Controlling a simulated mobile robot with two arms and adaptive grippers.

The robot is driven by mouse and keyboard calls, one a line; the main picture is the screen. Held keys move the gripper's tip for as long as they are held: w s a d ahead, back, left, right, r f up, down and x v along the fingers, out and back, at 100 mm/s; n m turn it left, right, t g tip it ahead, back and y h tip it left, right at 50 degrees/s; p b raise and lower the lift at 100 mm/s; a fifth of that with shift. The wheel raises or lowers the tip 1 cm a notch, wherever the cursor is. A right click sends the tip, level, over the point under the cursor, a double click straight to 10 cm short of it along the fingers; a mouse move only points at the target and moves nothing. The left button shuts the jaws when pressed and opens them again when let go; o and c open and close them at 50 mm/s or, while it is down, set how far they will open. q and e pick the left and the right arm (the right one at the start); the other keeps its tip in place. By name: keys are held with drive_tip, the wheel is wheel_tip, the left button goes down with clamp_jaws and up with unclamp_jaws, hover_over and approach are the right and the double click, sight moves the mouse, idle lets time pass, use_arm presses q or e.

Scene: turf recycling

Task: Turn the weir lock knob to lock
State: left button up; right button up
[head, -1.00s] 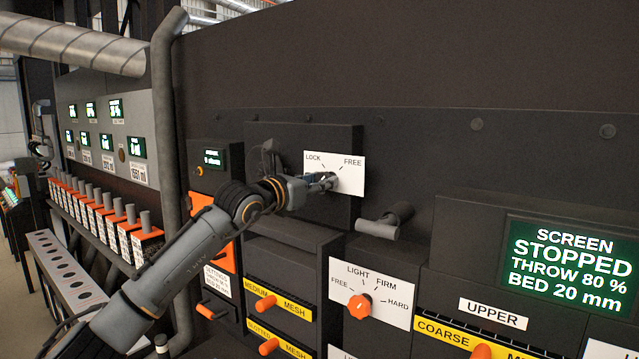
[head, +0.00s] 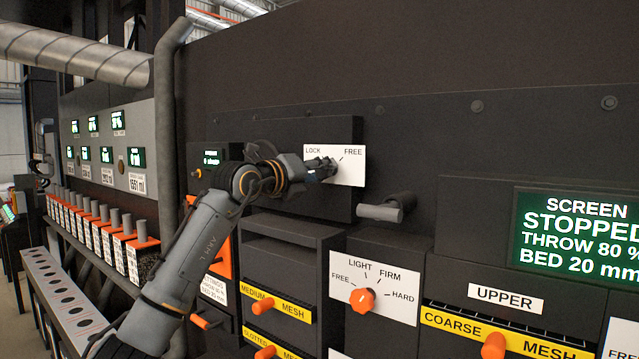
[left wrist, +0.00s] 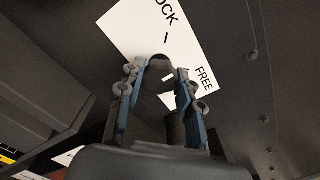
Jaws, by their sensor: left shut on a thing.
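The weir lock knob (left wrist: 158,73) is dark and round, in front of a white plate (left wrist: 128,28) marked LOCK and FREE. In the head view the plate (head: 350,172) is on a dark panel, with LOCK at left and FREE at right. My left gripper (head: 324,168) reaches in from the left and covers most of the knob there. In the left wrist view the gripper's two fingers (left wrist: 158,80) are on either side of the knob, shut on it. The knob's pointer cannot be made out. My right gripper is not in view.
Below right, a grey handle (head: 380,212) sticks out of the panel. Under it is an orange knob (head: 362,300) on a FREE-LIGHT-FIRM-HARD plate. A green screen (head: 580,240) reads STOPPED. A vertical pipe (head: 167,120) stands left, behind my arm.

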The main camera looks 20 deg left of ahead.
use_arm(q)
drive_tip(key=n+b, duration=0.2)
drive_tip(key=n, duration=0.2)
drive_tip(key=shift+f+n, duration=0.1)
drive_tip(key=shift+n, duration=0.2)
drive_tip(key=shift+n+b, duration=0.5)
drive_tip(key=shift+n, duration=1.5)
drive_tip(key=o, duration=1.2)
drive_tip(key=shift+c, duration=0.2)
drive_tip(key=v, duration=1.2)
